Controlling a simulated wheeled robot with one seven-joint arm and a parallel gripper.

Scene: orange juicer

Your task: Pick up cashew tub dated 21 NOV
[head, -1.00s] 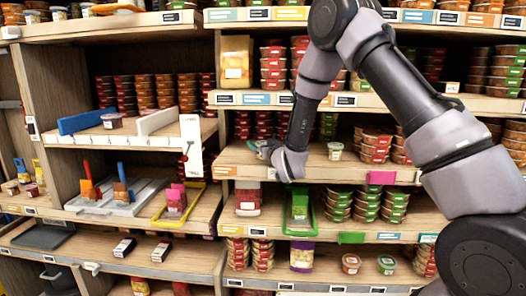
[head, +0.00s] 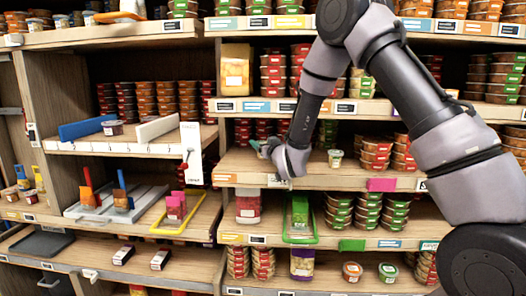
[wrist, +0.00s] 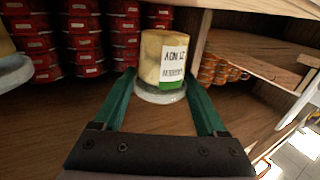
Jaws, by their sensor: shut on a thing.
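My gripper (wrist: 158,82) is shut on a small pale tub (wrist: 166,58) of cashew-coloured content, with its green fingers on either side. Its white label reads 21 NOV, upside down in the wrist view, with a green band below. A clear rim shows at the tub's lower end in that view. In the head view my gripper (head: 263,149) is at the middle shelf, left of a similar small tub (head: 335,158) standing there. The held tub is not clearly visible in the head view. Part of another pale tub (wrist: 12,58) shows at the wrist view's left edge.
Stacked red tubs (wrist: 97,35) stand behind the held tub. Stacked brownish tubs (head: 376,152) stand to the right on the same shelf (head: 235,165). A wooden divider (wrist: 192,30) is close to the right of the held tub in the wrist view.

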